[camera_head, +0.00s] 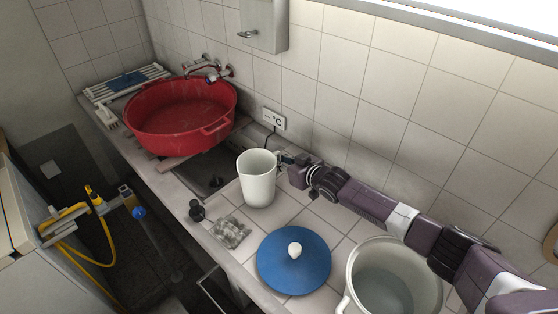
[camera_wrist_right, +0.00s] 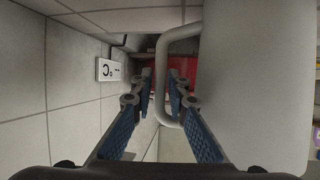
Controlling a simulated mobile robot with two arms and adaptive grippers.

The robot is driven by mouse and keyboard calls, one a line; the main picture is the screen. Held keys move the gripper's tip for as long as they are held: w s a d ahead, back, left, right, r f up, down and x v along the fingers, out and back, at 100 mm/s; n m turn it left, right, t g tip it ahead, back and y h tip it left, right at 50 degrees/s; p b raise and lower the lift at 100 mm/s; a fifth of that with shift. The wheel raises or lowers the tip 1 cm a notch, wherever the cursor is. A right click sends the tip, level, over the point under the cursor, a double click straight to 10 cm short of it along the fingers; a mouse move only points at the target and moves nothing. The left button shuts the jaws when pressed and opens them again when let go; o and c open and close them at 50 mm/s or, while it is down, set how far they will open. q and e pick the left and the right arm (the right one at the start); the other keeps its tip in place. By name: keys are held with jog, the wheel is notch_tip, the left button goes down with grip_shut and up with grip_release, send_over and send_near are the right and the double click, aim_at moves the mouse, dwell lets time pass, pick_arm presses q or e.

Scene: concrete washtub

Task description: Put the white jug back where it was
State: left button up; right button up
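The white jug (camera_head: 257,180) stands upright on the tiled counter, beside the dark sink opening, with its handle side towards the wall. My right gripper (camera_head: 284,160) comes in from the right at the handle. In the right wrist view, the jug's pale wall (camera_wrist_right: 250,80) fills the right side. The handle (camera_wrist_right: 160,85) runs between the two fingertips of my right gripper (camera_wrist_right: 161,88). The fingers are apart, with narrow gaps showing beside the handle, so they look open around it. My left gripper is not in view.
A red basin (camera_head: 180,125) sits at the far left of the counter, under the tap (camera_head: 208,70). A blue lid (camera_head: 294,262) and a large white pot (camera_head: 352,272) are in front. A scouring pad (camera_head: 231,233) and small dark stopper (camera_head: 197,210) lie near the front edge.

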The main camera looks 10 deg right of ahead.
jog(key=shift+o, duration=1)
jog(key=shift+r, duration=0.25)
jog(key=shift+s+d, duration=0.1)
jog(key=shift+s, duration=0.15)
jog(key=v, duration=1.1)
jog(key=shift+s, duration=0.15)
